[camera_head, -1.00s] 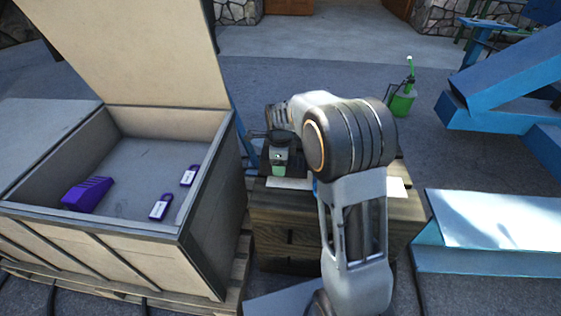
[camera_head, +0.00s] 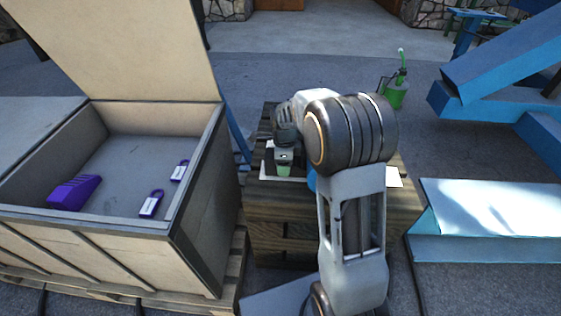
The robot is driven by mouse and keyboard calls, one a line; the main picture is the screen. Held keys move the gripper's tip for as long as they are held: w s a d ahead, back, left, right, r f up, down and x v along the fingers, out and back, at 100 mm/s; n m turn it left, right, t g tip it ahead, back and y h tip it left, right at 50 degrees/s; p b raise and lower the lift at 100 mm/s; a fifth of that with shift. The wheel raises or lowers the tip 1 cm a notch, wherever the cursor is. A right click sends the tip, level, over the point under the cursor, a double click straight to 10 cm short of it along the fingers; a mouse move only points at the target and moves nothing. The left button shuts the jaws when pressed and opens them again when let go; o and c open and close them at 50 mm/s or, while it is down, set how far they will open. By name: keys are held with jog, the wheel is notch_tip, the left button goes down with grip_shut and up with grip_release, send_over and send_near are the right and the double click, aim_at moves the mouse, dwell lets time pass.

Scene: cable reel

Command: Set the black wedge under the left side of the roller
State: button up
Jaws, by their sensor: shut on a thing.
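My gripper (camera_head: 284,161) points down over the wooden block stand (camera_head: 300,222), with a small green patch at its lower end. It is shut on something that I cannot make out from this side. I cannot pick out the black wedge in this view. I cannot identify the roller either; a small blue part (camera_head: 311,181) shows just left of my forearm, and the rest of that area is hidden behind my arm. White sheets (camera_head: 394,177) lie on the stand's top.
An open wooden crate (camera_head: 200,215) on a pallet stands at left, holding a purple wedge (camera_head: 75,191) and two purple-and-white tags (camera_head: 151,203). A green oil can (camera_head: 396,94) stands behind the stand. Blue steel beams (camera_head: 490,215) lie at right.

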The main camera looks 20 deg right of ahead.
jog(key=o, duration=1.3)
jog(key=shift+o, duration=0.2)
notch_tip(320, 180, up, 14)
jog(key=p, duration=0.5)
jog(key=s+a+r+n+t+p, duration=0.1)
jog(key=s+r+n+p, duration=0.8)
jog(key=r+n+p, duration=0.2)
jog(key=s+a+r+n+t+p, duration=0.2)
jog(key=s+r+n+p, duration=0.8)
jog(key=r+p, duration=0.4)
jog(key=shift+s+a+r+n+t, duration=0.3)
jog(key=shift+r+n, duration=0.3)
jog(key=shift+n, duration=0.3)
